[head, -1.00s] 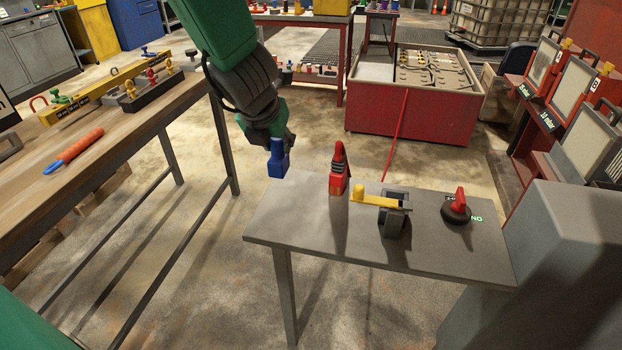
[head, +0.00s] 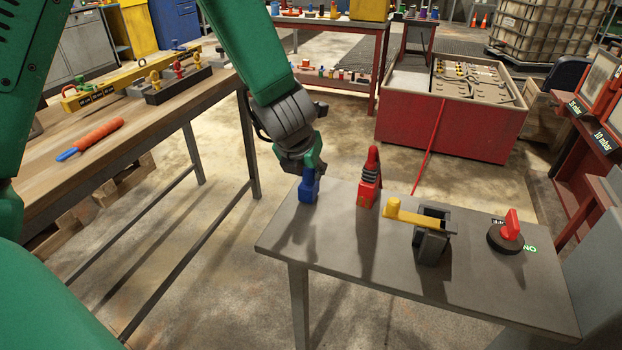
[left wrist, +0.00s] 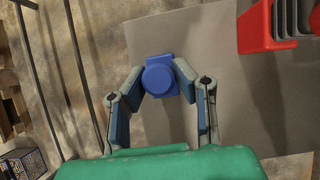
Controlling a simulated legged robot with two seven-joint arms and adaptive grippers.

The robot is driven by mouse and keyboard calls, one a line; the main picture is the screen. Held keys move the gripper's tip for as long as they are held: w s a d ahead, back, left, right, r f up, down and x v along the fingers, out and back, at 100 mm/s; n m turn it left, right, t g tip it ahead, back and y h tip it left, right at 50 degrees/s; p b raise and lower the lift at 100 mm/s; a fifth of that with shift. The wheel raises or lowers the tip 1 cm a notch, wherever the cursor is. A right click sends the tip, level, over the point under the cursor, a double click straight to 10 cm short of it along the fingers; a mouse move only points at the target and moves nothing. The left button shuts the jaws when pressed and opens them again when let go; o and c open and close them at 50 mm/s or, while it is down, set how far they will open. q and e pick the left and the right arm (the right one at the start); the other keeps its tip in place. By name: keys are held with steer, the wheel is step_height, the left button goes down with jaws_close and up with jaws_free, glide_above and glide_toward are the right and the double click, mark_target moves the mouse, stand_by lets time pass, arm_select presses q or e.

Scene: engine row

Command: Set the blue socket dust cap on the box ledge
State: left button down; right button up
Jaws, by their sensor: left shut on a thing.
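The blue socket dust cap (head: 308,187) is between the fingers of my left gripper (head: 309,171), near the back left corner of a grey table (head: 340,262). It looks upright. I cannot tell whether its base touches the table top or hangs just above it. In the left wrist view, the two fingertips (left wrist: 161,80) press on either side of the cap (left wrist: 159,76), with the grey surface (left wrist: 222,60) beneath. No ledge is clearly marked as the box ledge, so I cannot tell whether this grey top is it. My right gripper is out of view.
A red ribbed piece (head: 369,180) stands close to the right of the cap. Beyond it are a yellow lever (head: 416,217) on a dark block and a red rotary knob (head: 509,232). The table's front left part is bare. A wooden bench (head: 110,152) stands at left.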

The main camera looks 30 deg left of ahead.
arm_select(q)
steer(key=shift+a+f, duration=0.3)
steer(key=shift+f, duration=0.05)
steer(key=shift+d, duration=0.2)
steer(key=c, duration=1.3)
jaws_free()
steer(key=shift+d, duration=0.25)
steer(key=shift+d+r, duration=0.25)
steer(key=shift+d, duration=0.3)
steer(key=shift+s+a+r, duration=0.2)
steer(key=shift+a+r, duration=0.1)
steer(key=shift+r, duration=0.1)
steer(key=a+p+v, duration=0.1)
steer(key=p+v, duration=0.3)
steer(key=v, duration=0.6)
steer(key=shift+s+r+p, duration=0.25)
steer(key=shift+p, duration=0.05)
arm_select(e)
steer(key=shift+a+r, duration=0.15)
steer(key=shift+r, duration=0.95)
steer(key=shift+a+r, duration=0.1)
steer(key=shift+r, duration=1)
